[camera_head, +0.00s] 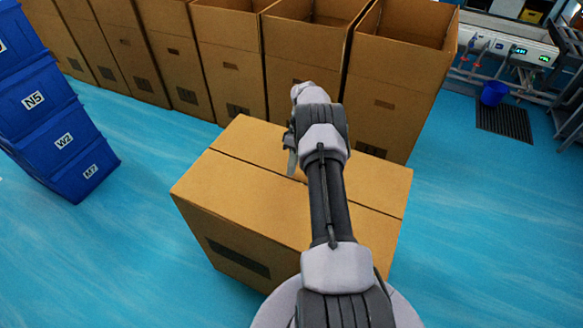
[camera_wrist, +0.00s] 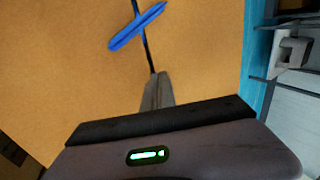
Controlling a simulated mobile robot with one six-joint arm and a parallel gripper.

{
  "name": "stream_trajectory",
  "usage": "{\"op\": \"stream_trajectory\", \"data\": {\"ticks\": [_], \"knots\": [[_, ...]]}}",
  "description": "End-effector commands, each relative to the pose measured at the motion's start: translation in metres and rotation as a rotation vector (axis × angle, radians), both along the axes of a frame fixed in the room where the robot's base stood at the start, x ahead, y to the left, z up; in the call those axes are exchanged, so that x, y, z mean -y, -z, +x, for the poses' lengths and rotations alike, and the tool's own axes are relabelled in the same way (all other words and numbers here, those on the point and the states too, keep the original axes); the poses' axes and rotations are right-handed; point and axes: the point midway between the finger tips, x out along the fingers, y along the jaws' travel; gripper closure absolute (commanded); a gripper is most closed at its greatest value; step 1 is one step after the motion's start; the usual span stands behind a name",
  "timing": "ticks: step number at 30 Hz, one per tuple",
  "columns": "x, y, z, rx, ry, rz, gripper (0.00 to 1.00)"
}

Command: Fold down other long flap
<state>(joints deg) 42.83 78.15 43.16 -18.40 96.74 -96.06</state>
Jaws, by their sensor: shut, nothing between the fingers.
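The cardboard box (camera_head: 240,215) stands on the floor in front of me. Its near long flap (camera_head: 245,190) and far long flap (camera_head: 250,138) both look flat, with a thin dark seam between them. My gripper (camera_head: 291,165) is above the middle of the box top, close to the seam; my arm hides part of the top. In the wrist view the shut fingers (camera_wrist: 157,90) point along the dark seam, with nothing between them. I cannot tell whether they touch the cardboard. A blue elongated thing (camera_wrist: 137,26) shows across the seam beyond the fingertips.
A row of tall open cardboard boxes (camera_head: 395,85) stands close behind the box. Stacked blue crates (camera_head: 65,125) are at the left. A blue bucket (camera_head: 494,92) and a dark mat (camera_head: 505,122) are at the right. Blue floor (camera_head: 480,250) is clear on the right.

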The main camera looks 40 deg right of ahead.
Motion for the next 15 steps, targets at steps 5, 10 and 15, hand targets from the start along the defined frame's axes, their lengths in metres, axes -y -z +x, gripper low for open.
{"op": "stream_trajectory", "data": {"ticks": [5,10,15], "knots": [[0.0,0.0,0.0,0.0,0.0,0.0,1.0],[0.01,-0.025,0.004,0.002,0.002,-0.001,1.0],[0.024,-0.056,0.009,0.001,0.001,-0.001,1.0]]}}
